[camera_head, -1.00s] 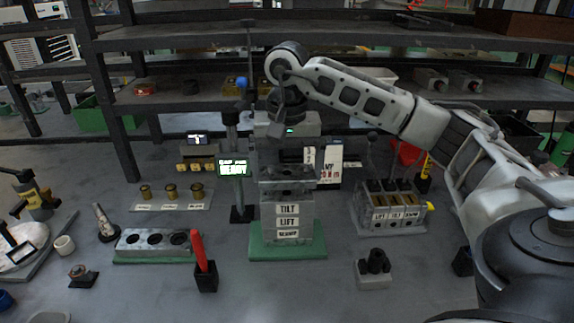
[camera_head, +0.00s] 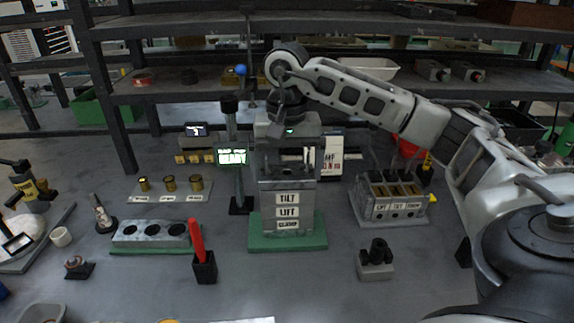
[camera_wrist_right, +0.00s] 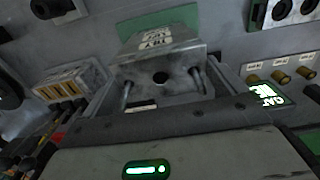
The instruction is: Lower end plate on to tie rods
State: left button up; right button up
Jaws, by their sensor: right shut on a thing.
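The valve stack labelled TILT, LIFT and CLAMP (camera_head: 287,211) stands upright on a green base (camera_head: 288,240). My right gripper (camera_head: 288,166) points down directly above the stack and is shut on the grey end plate. In the right wrist view the end plate (camera_wrist_right: 158,95) shows a central dark hole, and thin tie rods (camera_wrist_right: 197,81) stand at its two sides. The front label face of the stack also shows there. The exact gap between plate and stack is hidden. My left gripper is out of view.
A screen on a post (camera_head: 231,156) stands close left of the stack. A labelled block with open slots (camera_head: 389,208) is at right. A grey block with round holes (camera_head: 152,234), a red-handled tool in a black holder (camera_head: 204,267) and a small fitting (camera_head: 376,262) lie nearer. Shelves rise behind.

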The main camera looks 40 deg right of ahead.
aim_at(287, 172)
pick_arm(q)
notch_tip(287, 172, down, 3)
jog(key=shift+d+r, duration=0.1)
pick_arm(e)
jog(key=shift+f, duration=0.35)
jog(key=o, duration=0.8)
jog(key=shift+c, duration=0.2)
pick_arm(q)
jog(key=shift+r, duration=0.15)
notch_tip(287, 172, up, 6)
jog(key=p, duration=0.6)
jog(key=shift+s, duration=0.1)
pick_arm(e)
notch_tip(287, 172, up, 16)
jog(key=shift+r, duration=0.25)
